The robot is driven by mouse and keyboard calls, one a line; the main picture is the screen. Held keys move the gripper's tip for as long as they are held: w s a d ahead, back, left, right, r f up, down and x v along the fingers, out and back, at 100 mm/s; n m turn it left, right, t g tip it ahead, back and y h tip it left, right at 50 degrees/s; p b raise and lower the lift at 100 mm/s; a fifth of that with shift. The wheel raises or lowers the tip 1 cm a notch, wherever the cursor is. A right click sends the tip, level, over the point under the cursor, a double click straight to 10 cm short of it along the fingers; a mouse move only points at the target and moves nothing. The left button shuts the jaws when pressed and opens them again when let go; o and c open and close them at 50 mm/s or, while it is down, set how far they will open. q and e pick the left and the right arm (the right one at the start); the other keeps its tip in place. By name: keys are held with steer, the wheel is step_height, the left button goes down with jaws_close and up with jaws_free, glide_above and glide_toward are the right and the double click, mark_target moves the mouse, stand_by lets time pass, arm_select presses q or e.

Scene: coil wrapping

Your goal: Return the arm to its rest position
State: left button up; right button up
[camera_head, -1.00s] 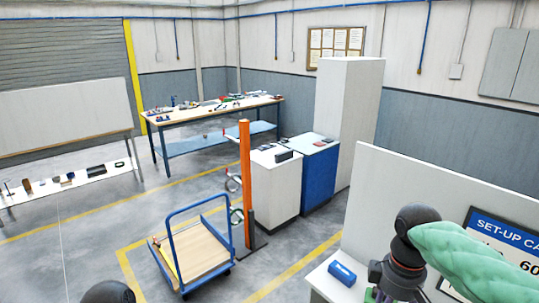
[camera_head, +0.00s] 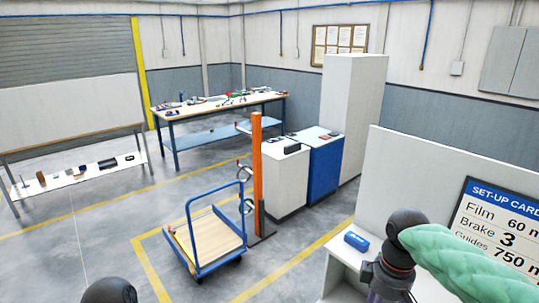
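My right arm comes in at the lower right, with a green quilted sleeve (camera_head: 468,262), a black rounded joint (camera_head: 405,222) and a dark link (camera_head: 388,277) running down out of the picture. It passes in front of a pale panel and beside a white surface. The fingers of my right gripper are not visible. Of my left arm, only a dark rounded part (camera_head: 110,291) shows at the bottom edge. My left gripper is out of view.
A blue object (camera_head: 356,241) lies on the white surface (camera_head: 345,256) near my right arm. A set-up card (camera_head: 495,225) is on the pale panel (camera_head: 405,170). A blue-framed trolley (camera_head: 212,240) stands by an orange post (camera_head: 257,170). Open floor (camera_head: 95,250) lies left.

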steer(key=w+a+f+m+y, duration=0.1)
steer(key=a+f, duration=0.2)
steer(key=f, duration=0.6)
steer(key=a+f+m+y, duration=0.1)
steer(key=a+f+m, duration=0.15)
steer(key=f, duration=0.65)
steer(key=w+a+f+m+y, duration=0.1)
steer(key=a+f, duration=0.3)
steer(key=f, duration=0.5)
steer(key=s+a+f+m, duration=0.3)
steer(key=s+f, duration=0.4)
steer(key=f, duration=0.2)
steer(key=s+a+f+m, duration=0.2)
steer(key=s+f+m, duration=0.1)
steer(key=s+f, duration=0.5)
step_height(320, 180, down, 18)
steer(key=b, duration=1.8)
steer(key=shift+w+a+y, duration=0.2)
steer(key=shift+w+y, duration=0.1)
steer(key=shift+y, duration=0.1)
